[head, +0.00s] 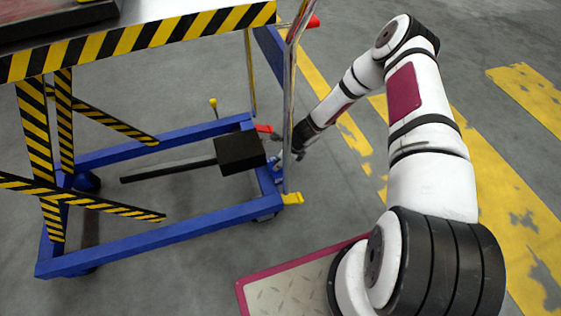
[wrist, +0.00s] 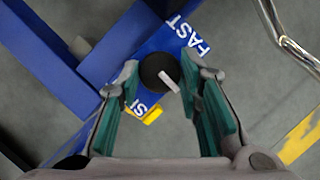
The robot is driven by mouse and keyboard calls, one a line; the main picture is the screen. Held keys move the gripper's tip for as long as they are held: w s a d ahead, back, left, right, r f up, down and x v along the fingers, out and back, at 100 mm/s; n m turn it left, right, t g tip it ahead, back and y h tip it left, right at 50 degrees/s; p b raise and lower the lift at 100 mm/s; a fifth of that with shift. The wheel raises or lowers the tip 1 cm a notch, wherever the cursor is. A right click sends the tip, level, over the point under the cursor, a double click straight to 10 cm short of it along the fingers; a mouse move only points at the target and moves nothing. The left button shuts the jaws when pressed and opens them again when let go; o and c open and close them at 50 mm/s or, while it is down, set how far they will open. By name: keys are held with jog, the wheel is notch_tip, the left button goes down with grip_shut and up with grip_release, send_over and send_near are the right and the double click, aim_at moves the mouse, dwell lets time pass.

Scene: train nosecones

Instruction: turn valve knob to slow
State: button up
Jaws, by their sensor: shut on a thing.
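The valve knob (wrist: 152,72) is a round black knob with a white pointer bar. In the wrist view the bar slants from near its middle to the lower right. It sits on a blue plate (wrist: 178,38) marked FAST at upper right; another label at lower left is partly covered by a finger, and only its first letters show. My gripper (wrist: 159,70) has its green-padded fingers on either side of the knob and is shut on it. In the head view my gripper (head: 292,147) is low beside the cart's right end; the knob cannot be made out there.
A blue cart frame (head: 160,239) with yellow-black striped legs stands at left. A shiny metal post (head: 288,100) rises close to my gripper; it also shows in the wrist view (wrist: 285,40). A black block (head: 240,153) lies on the frame. The floor at right is clear.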

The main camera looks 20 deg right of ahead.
jog(key=o, duration=1.1)
jog(key=shift+r, duration=0.1)
jog(key=v, duration=1.1)
jog(key=shift+s+d+r, duration=0.1)
jog(key=shift+d+r, duration=0.05)
jog(key=shift+r, duration=0.2)
